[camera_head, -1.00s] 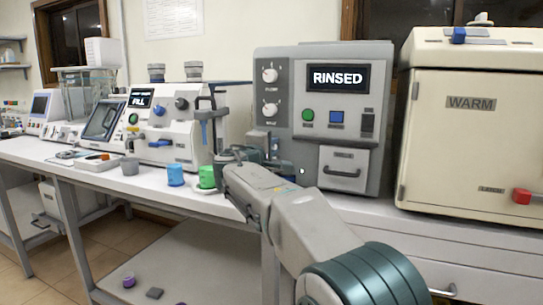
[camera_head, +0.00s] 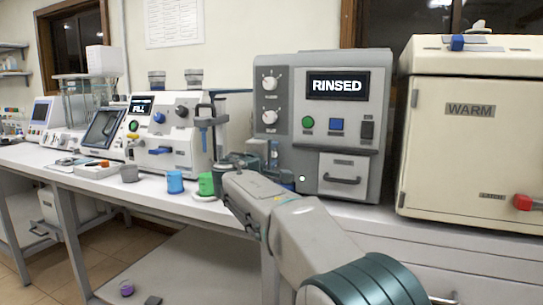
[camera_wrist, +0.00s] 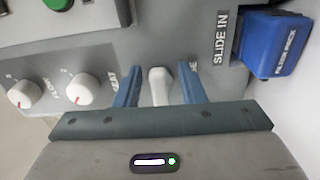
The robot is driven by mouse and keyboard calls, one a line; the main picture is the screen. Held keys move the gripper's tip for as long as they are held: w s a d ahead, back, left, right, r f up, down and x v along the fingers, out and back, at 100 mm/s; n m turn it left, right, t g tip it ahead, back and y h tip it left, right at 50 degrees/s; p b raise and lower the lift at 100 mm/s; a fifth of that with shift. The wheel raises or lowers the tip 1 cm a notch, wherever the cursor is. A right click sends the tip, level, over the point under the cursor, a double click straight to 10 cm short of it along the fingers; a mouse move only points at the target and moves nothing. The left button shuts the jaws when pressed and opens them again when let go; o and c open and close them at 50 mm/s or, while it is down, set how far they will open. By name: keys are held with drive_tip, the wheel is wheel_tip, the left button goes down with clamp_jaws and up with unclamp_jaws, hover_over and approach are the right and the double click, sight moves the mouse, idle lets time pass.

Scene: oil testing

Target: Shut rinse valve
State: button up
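A pale lever (camera_wrist: 158,90) stands between my gripper's two blue fingers in the wrist view. A partly covered label beside it ends in "SE"; I cannot read it whole. My gripper (camera_wrist: 160,70) is open, one finger on each side of the lever, with a small gap visible on both sides. In the head view my gripper (camera_head: 268,152) is at the lower left of the grey machine (camera_head: 290,170), partly hidden by my arm. The machine's display (camera_head: 338,85) reads "RINSED". The lever cannot be made out in the head view.
A blue block (camera_wrist: 270,45) by a "SLIDE IN" label and two white knobs (camera_wrist: 80,88) flank the lever. Blue (camera_head: 175,182) and green (camera_head: 206,184) cups stand near my gripper. A white machine (camera_head: 170,150) is left, a cream cabinet (camera_head: 465,140) right.

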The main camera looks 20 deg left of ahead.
drive_tip(key=s+a, duration=0.1)
drive_tip(key=s, duration=1.2)
drive_tip(key=shift+s, duration=0.3)
drive_tip(key=s+d+m+g+h+p, duration=0.15)
drive_tip(key=d+m+g+p, duration=0.45)
drive_tip(key=d, duration=0.8)
drive_tip(key=d+m+g+h+p, duration=0.1)
drive_tip(key=d+g+h+p, duration=0.15)
drive_tip(key=d+p, duration=0.85)
drive_tip(key=s+d+m+g+y+p, duration=0.2)
drive_tip(key=s+d+m+p, duration=0.3)
drive_tip(key=s, duration=0.5)
drive_tip(key=s+d+m+g+y+p, duration=0.3)
drive_tip(key=s+d+m+g+p, duration=0.1)
drive_tip(key=s+d, duration=0.6)
drive_tip(key=shift+s+f+m+g+y+p, duration=0.35)
drive_tip(key=shift+s+m+p, duration=0.35)
drive_tip(key=shift+p, duration=0.5)
